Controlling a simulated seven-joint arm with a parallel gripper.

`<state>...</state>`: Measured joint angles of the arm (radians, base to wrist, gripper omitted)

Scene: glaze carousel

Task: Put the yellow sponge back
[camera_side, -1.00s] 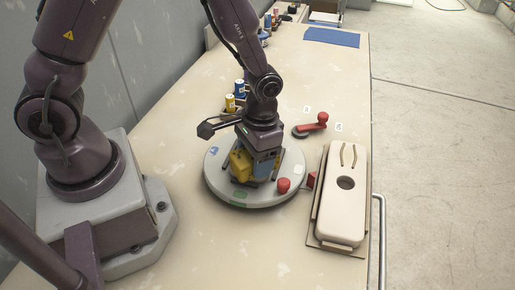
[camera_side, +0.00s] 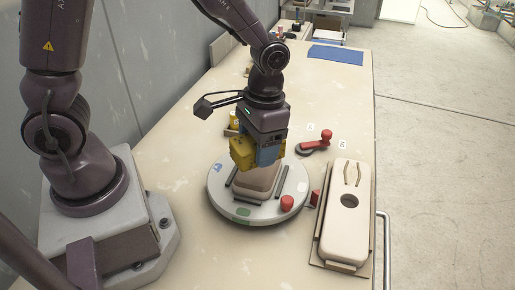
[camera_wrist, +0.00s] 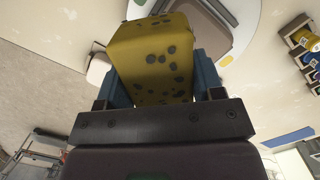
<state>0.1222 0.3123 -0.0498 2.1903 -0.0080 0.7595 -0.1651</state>
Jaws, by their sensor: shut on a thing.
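The yellow sponge (camera_side: 243,152), a block with dark spots, is held between the blue fingers of my gripper (camera_side: 266,157). In the wrist view the sponge (camera_wrist: 152,62) fills the space between the fingers, with one finger along each side. My gripper points down and holds it above the round grey turntable (camera_side: 232,212). A tan block (camera_side: 257,180) stands on the turntable below the gripper, between dark rails. The side view does not clearly show the gap between the sponge and the tan block.
A red knob (camera_side: 287,203) sits on the turntable's front edge. A red-handled crank (camera_side: 316,144) is behind it to the right. A cream board with a round hole (camera_side: 346,215) lies at the right. A yellow can (camera_side: 234,121) stands behind the gripper. Bare tabletop lies in front.

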